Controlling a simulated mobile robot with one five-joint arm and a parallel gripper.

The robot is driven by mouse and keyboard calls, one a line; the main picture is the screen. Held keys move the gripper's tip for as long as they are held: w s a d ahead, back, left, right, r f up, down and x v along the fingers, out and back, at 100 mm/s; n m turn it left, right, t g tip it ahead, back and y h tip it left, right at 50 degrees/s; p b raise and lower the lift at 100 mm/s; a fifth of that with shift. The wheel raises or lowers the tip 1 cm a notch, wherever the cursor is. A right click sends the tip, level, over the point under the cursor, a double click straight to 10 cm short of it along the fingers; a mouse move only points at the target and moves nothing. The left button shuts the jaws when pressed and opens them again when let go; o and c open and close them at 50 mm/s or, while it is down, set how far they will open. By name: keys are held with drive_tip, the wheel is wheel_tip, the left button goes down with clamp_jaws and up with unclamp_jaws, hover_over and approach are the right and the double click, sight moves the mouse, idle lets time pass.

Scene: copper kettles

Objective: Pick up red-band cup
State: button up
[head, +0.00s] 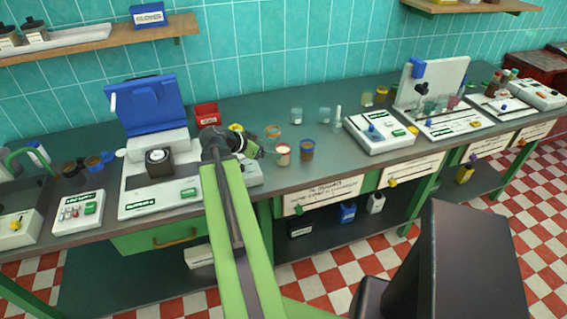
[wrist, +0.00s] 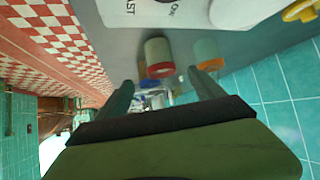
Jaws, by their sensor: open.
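The red-band cup (head: 283,155) is a pale cup with a red rim band, standing near the front edge of the dark counter. In the wrist view the red-band cup (wrist: 158,52) shows ahead of the fingers, roughly in line with the gap between them. My gripper (head: 264,152) is just left of the cup in the head view. In the wrist view my gripper (wrist: 160,80) has its fingers apart with nothing held. Whether the fingertips reach alongside the cup is unclear.
A brown cup with a blue band (head: 307,151) stands just right of the red-band cup. An orange-banded cup (head: 272,130) stands behind it and also shows in the wrist view (wrist: 207,49). A white device (head: 378,132) is farther right. A red bin (head: 207,115) stands behind my arm.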

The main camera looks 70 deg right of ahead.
drive_tip(key=b+x, duration=0.1)
drive_tip(key=x, duration=0.2)
drive_tip(key=shift+d+f, duration=0.2)
drive_tip(key=shift+f, duration=0.15)
drive_tip(key=shift+s+d, duration=0.25)
drive_tip(key=shift+d, duration=0.05)
drive_tip(key=b+x, duration=0.3)
drive_tip(key=x, duration=0.2)
drive_tip(key=shift+d, duration=0.15)
drive_tip(key=shift+c, duration=0.3)
drive_tip(key=c, duration=1.5)
drive_tip(key=shift+r, duration=0.1)
